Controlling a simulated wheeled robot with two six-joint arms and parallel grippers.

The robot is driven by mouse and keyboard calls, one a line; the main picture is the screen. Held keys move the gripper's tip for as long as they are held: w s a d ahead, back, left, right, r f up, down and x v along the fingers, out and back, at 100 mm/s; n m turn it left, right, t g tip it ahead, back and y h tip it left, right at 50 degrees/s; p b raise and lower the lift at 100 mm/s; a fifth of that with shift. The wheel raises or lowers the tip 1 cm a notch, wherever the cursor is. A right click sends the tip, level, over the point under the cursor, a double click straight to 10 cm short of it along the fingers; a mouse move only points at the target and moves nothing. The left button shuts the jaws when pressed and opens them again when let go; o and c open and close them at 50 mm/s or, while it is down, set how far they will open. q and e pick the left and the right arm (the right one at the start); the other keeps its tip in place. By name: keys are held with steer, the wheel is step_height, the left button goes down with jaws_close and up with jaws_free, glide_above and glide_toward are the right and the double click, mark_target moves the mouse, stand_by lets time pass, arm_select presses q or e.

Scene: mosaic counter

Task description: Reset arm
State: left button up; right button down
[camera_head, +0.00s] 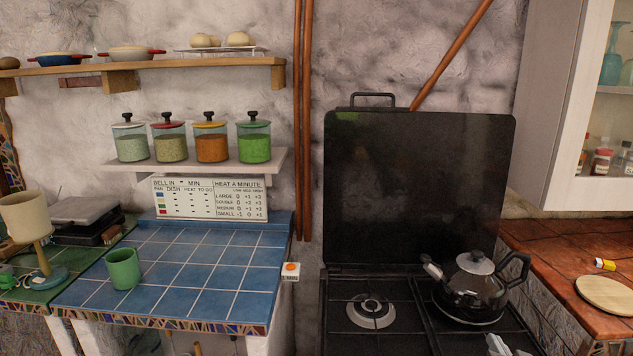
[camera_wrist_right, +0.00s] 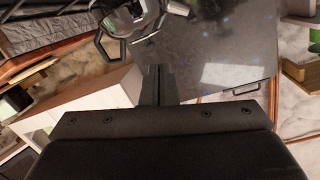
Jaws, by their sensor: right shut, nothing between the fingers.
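My right gripper shows as a dark pair of fingers (camera_wrist_right: 160,84) pressed together in the right wrist view, with nothing between them. In the head view only a small pale part of my right arm or gripper (camera_head: 500,346) peeks in at the bottom edge, in front of the stove and below the kettle. In the wrist view the kettle (camera_wrist_right: 128,20) lies beyond the fingers, apart from them. My left gripper is not in view.
A dark glossy kettle (camera_head: 470,287) stands on the right of the black stove (camera_head: 350,343), whose lid (camera_head: 415,190) is raised. A green cup (camera_head: 123,268) stands on the blue tiled counter (camera_head: 200,290). A wooden counter (camera_head: 540,262) and wall cabinet are at right.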

steer(key=s+a+f+n+g, duration=0.15)
steer(key=s+f+g, duration=0.35)
steer(key=s, duration=0.5)
steer(key=s+a+f+n+g, duration=0.1)
steer(key=s+f+n+g, duration=0.15)
steer(key=s+f, duration=0.6)
steer(key=s+a+f+n+g, duration=0.15)
steer(key=s+f+g, duration=0.3)
steer(key=s, duration=0.75)
step_height(320, 180, down, 22)
steer(key=d+f+g, duration=0.1)
steer(key=d+g, duration=0.1)
steer(key=s+a+f+g+y, duration=0.1)
steer(key=s+f, duration=1.4)
steer(key=f, duration=0.1)
steer(key=shift+a+f+m, duration=0.15)
steer(key=shift+a+m, duration=0.2)
steer(key=shift+a, duration=0.05)
